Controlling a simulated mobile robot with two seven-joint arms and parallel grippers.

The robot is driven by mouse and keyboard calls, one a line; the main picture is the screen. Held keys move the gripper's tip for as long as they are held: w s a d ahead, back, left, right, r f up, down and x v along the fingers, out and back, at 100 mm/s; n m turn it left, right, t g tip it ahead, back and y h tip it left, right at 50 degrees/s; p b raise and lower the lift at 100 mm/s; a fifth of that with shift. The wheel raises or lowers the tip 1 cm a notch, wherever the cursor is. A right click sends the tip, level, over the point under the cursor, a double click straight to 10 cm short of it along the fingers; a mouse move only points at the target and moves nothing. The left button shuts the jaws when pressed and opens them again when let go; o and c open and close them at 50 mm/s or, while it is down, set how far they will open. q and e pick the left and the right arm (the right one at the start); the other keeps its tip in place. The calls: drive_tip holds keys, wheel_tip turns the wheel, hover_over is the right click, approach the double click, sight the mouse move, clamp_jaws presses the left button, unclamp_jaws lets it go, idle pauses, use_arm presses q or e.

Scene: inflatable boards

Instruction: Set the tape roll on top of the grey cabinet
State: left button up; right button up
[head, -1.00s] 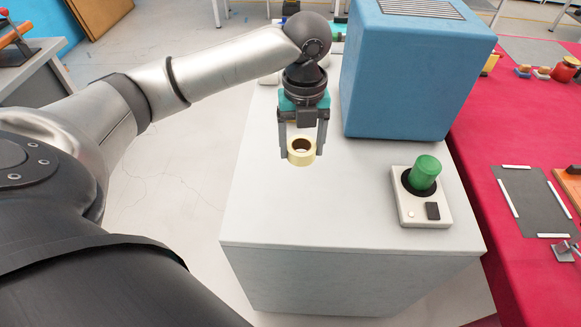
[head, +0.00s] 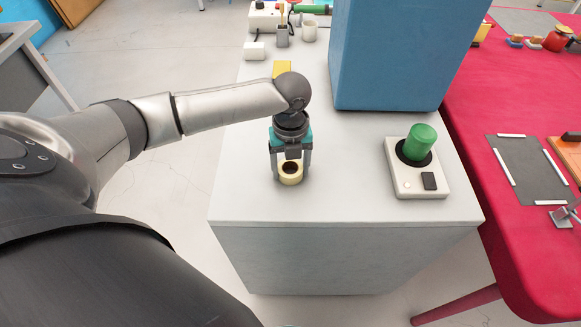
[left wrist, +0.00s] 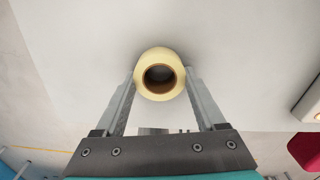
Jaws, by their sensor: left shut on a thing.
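The tape roll (head: 290,174) is a small pale-yellow ring with a brown core. It is between the fingers of my left gripper (head: 291,172), which is shut on it. In the left wrist view the roll (left wrist: 160,74) sits between the two fingertips (left wrist: 160,84), its hole facing the camera. The grey cabinet (head: 330,204) has a pale flat top, and the roll is over its near left part, at or very close to the surface. I cannot tell whether it touches. My right gripper is not in view.
A white box with a green knob (head: 418,165) stands on the cabinet to the right. A large blue box (head: 400,60) stands behind. The front of the top is clear.

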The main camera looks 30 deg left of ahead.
sight(291, 169)
use_arm(q)
drive_tip(key=o, duration=1.3)
drive_tip(key=shift+f, duration=0.1)
wheel_tip(291, 169, up, 12)
drive_tip(key=p, duration=0.3)
drive_tip(key=shift+r, duration=0.2)
